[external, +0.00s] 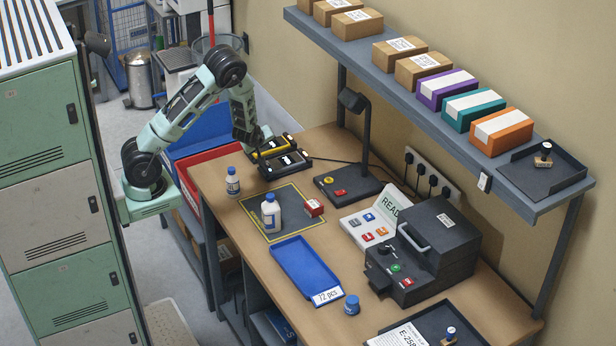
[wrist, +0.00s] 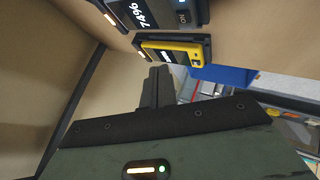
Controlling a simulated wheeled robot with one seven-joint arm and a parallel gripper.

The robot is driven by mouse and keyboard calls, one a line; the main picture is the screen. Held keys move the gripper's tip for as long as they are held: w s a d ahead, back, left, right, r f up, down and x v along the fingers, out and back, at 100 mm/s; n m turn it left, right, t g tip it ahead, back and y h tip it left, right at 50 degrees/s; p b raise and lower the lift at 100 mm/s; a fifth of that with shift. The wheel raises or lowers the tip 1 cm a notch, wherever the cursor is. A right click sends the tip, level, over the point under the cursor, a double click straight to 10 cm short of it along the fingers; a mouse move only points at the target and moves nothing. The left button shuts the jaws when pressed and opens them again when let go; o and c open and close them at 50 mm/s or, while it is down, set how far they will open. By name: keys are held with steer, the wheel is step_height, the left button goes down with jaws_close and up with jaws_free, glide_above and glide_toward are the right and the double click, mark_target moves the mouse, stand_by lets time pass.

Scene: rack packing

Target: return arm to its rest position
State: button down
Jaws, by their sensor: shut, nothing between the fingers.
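My arm, pale green and black, is bent with its elbow high at the back left of the bench in the external view. My gripper (external: 262,140) hangs low, close to the black and yellow handheld devices at the bench's back end; I cannot tell whether it touches them. In the wrist view my gripper (wrist: 156,88) shows as dark fingers shut together with nothing between them. A yellow and black device (wrist: 172,54) appears just beyond the fingertips, with a dark device marked 7496 (wrist: 150,14) above it in the picture.
A desk lamp (external: 352,102) stands right of the devices. A shelf with boxes (external: 501,131) runs along the wall. Red (external: 212,157) and blue (external: 203,130) bins are below the arm.

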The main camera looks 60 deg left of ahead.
steer(key=s+a+r+m+g+h, duration=0.1)
steer(key=s+r+m+g, duration=0.1)
steer(key=s, duration=0.8)
steer(key=s+a+r+m+g+h+b, duration=0.1)
steer(key=s+r+m, duration=0.3)
steer(key=s, duration=0.7)
steer(key=s+a+r+m+g+h+b, duration=0.1)
steer(key=s+r+m+g+h, duration=0.2)
steer(key=s+r, duration=0.3)
steer(key=s, duration=0.4)
steer(key=shift+s+r+g, duration=0.15)
steer(key=shift+s+g, duration=0.15)
